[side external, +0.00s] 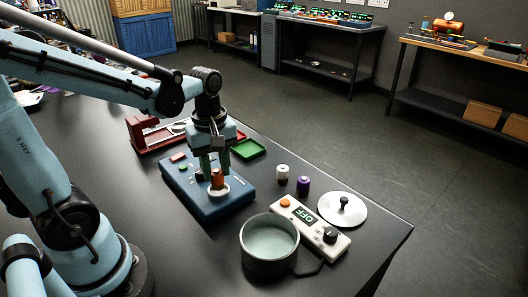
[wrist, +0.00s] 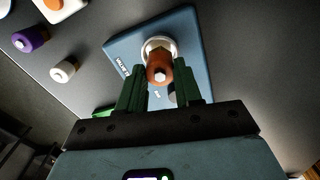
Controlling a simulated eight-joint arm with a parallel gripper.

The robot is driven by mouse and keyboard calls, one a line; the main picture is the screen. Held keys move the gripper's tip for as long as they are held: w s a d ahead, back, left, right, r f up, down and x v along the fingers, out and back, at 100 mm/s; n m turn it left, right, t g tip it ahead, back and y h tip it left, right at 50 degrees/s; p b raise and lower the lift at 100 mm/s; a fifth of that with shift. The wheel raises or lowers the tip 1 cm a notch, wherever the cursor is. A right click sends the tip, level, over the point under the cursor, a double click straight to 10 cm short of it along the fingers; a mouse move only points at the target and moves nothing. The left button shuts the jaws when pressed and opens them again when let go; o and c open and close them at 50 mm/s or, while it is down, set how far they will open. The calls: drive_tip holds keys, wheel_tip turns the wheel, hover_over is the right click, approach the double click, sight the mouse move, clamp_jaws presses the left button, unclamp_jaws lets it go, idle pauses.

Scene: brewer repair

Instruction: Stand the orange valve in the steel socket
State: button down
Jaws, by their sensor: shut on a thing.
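The orange valve (side external: 217,181) is upright between the green fingers of my gripper (side external: 215,165), which is shut on it. In the wrist view the valve (wrist: 159,70) shows its pale tip between the fingertips (wrist: 160,88). The steel socket (side external: 219,193) is a pale ring on the blue base (side external: 190,186). The valve's lower end is at the ring, and the ring (wrist: 155,43) shows around and behind it in the wrist view. I cannot tell how deep the valve sits.
A white valve (side external: 282,173) and a purple valve (side external: 303,185) stand right of the base. A pot (side external: 269,262), a controller reading OFF (side external: 298,213) and a lid (side external: 342,213) lie nearer the right edge. A green tray (side external: 248,150) and red holder (side external: 142,136) are behind.

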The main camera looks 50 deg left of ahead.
drive_tip(key=shift+f, duration=1)
idle(1.3)
drive_tip(key=shift+c, duration=1.4)
unclamp_jaws()
drive_tip(key=shift+r, duration=4.1)
drive_tip(key=shift+d+f+m+t, duration=0.15)
drive_tip(key=shift+d+m+t, duration=0.35)
drive_tip(key=shift+m, duration=0.6)
drive_tip(key=d+m+t, duration=0.1)
drive_tip(key=m+t, duration=0.1)
drive_tip(key=m, duration=0.2)
drive_tip(key=d+m+t, duration=0.2)
drive_tip(key=m, duration=0.3)
drive_tip(key=d+f+m+t, duration=0.1)
drive_tip(key=m+t, duration=0.1)
drive_tip(key=m, duration=0.2)
drive_tip(key=shift+w+d+f, duration=0.1)
drive_tip(key=shift+w+d, duration=0.15)
